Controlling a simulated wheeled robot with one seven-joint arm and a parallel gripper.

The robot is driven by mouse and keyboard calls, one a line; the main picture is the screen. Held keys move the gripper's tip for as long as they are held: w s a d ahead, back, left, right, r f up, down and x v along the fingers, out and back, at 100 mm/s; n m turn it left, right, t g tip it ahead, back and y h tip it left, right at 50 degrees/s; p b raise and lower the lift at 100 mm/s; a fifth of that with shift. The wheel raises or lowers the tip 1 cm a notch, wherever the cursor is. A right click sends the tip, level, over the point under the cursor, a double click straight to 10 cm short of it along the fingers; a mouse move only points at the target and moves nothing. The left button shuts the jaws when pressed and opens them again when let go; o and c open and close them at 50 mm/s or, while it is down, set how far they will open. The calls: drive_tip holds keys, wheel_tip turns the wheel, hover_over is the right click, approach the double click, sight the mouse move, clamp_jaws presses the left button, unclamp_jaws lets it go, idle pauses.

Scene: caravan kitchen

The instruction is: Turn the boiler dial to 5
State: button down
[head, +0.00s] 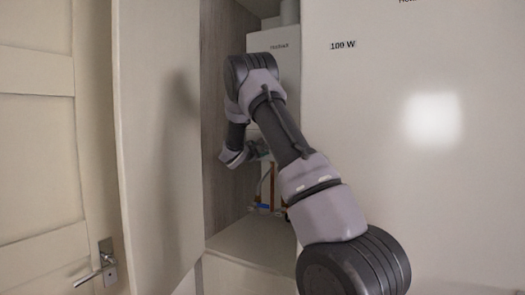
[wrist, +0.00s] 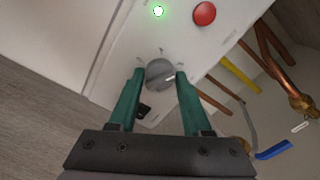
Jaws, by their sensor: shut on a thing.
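The boiler (head: 277,58) is a white box inside the open cupboard in the head view. My arm reaches into the cupboard and hides the boiler's lower front there. In the wrist view the boiler's white panel (wrist: 120,52) carries a round grey dial (wrist: 160,74) with small marks around it; the numbers are too small to read. My gripper (wrist: 158,78) has its two green fingers on either side of the dial and is shut on it. A red button (wrist: 204,13) and a lit green indicator (wrist: 158,10) sit on the panel above the dial.
The cupboard door (head: 160,140) stands open to the left of my arm. A white panel (head: 420,130) stands close on the right. Copper pipes (wrist: 285,60), a yellow pipe (wrist: 238,72) and a blue valve handle (wrist: 273,150) lie right of the boiler.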

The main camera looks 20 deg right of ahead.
drive_tip(key=shift+c, duration=1.8)
unclamp_jaws()
drive_tip(key=v, duration=1)
drive_tip(key=shift+s+a, duration=0.3)
drive_tip(key=shift+a, duration=0.1)
